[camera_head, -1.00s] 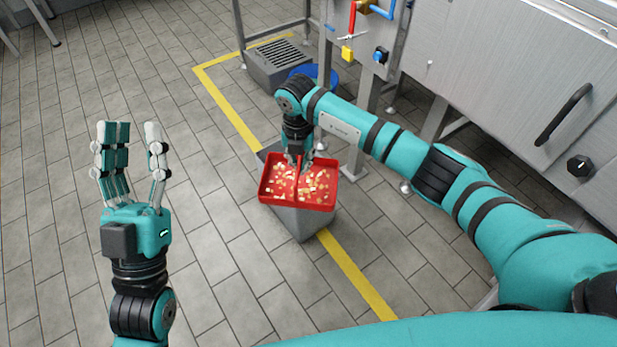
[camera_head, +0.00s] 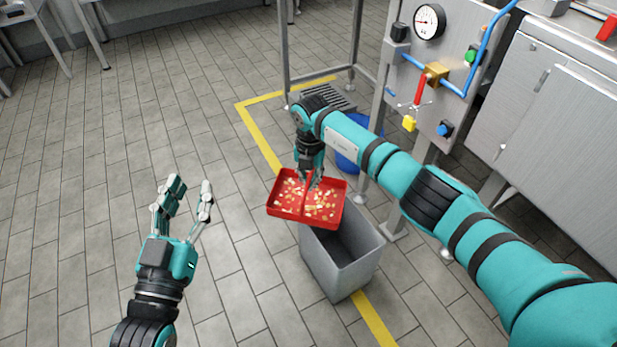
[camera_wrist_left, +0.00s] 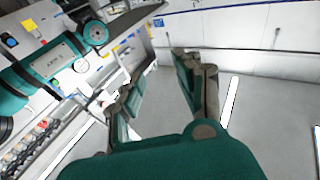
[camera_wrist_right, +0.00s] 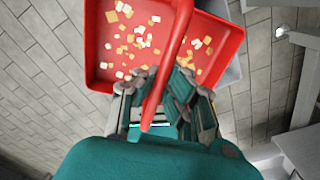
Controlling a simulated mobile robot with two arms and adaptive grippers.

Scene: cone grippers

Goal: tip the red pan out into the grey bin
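The red pan (camera_head: 284,212) is a shallow tray with many small pale and yellow bits in it. It has a red handle bar across its middle. My right gripper (camera_head: 311,183) is shut on the pan's handle, clearly so in the right wrist view (camera_wrist_right: 165,90). The pan looks roughly level and hangs above the left rear edge of the grey bin (camera_head: 345,270). The bin stands on the floor with its dark opening partly covered by the pan. My left gripper (camera_head: 187,195) is open and empty over the floor to the left.
A yellow floor line (camera_head: 374,322) runs under the bin. A panel with a gauge (camera_head: 429,22) and valves stands at the back right beside steel cabinets (camera_head: 560,130).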

